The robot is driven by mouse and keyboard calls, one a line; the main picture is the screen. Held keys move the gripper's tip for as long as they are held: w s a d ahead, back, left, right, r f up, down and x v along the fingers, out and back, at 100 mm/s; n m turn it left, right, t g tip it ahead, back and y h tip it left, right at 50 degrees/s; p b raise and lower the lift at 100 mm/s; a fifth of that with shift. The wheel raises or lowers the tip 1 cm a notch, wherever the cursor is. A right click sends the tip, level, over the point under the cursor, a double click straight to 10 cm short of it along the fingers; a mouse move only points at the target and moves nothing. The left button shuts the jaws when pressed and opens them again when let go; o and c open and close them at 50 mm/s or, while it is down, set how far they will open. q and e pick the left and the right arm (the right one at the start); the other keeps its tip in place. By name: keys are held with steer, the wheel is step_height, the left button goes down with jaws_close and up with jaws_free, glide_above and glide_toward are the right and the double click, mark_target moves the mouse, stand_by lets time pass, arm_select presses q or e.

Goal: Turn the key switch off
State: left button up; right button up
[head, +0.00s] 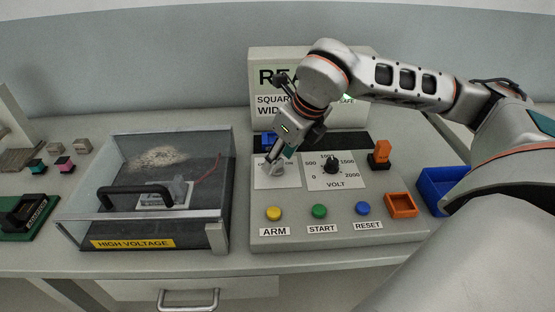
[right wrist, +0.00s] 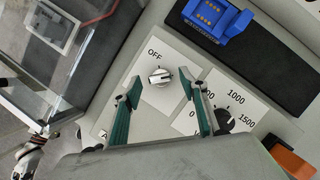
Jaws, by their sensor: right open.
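The key switch (right wrist: 160,76) is a small silver round knob on a white plate (right wrist: 178,50) marked OFF. In the right wrist view its bar lies roughly across the picture, while the OFF label is above it. My right gripper (right wrist: 161,84) is open, with one teal finger on each side of the switch and visible gaps between. In the head view the right gripper (head: 275,163) points down over the switch plate (head: 262,182) and hides most of the switch.
The VOLT dial (head: 331,165) is close right of the switch. Yellow ARM (head: 273,213), green START (head: 319,211) and blue RESET (head: 362,208) buttons line the panel's front. A clear-lidded HIGH VOLTAGE box (head: 215,235) stands left. Orange (head: 401,205) and blue (head: 437,190) trays are right.

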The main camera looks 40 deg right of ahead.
steer(key=shift+w+f, duration=0.25)
steer(key=shift+f, duration=0.35)
arm_select(q)
steer(key=shift+w+a+r, duration=0.1)
steer(key=shift+w+r, duration=0.05)
steer(key=shift+w, duration=0.15)
arm_select(e)
steer(key=c, duration=1.1)
arm_select(q)
steer(key=shift+w+r, duration=0.1)
steer(key=shift+w, duration=0.05)
